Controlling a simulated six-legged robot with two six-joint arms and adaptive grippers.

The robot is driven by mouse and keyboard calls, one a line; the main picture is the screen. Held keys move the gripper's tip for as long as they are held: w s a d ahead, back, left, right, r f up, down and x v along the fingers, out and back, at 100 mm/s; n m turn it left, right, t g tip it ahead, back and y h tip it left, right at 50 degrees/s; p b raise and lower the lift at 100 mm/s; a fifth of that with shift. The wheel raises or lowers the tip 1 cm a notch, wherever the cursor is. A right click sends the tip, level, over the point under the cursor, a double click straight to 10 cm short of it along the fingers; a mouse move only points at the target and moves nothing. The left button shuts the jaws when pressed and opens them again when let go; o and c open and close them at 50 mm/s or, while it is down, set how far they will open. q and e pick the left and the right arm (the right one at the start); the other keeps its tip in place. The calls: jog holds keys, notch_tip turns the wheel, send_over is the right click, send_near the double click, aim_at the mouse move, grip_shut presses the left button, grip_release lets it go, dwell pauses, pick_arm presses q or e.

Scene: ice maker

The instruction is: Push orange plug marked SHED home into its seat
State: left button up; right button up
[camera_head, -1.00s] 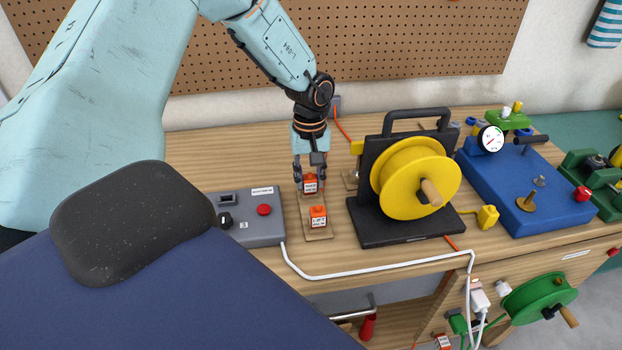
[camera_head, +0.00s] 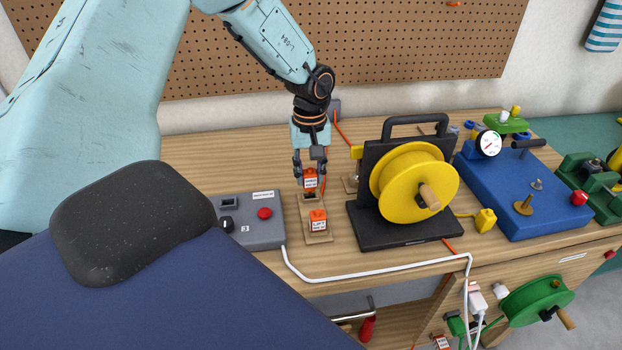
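My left gripper (camera_head: 310,168) points down over the bench, with its fingers on both sides of an orange plug (camera_head: 310,181) with a white label. The label is too small to read surely. The plug is upright, with a dark seat opening (camera_head: 309,196) showing just below it, on the rear part of a wooden base. A second orange plug (camera_head: 318,217) with a white label stands in front of it on a wooden base (camera_head: 319,239). My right gripper is not in view.
A grey control box (camera_head: 262,233) with a red button is close on the left. A yellow reel (camera_head: 408,190) on a black stand is close on the right. A white cable (camera_head: 370,271) runs along the bench front. Bare bench lies behind the box.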

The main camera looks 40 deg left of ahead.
pick_arm(q)
grip_shut()
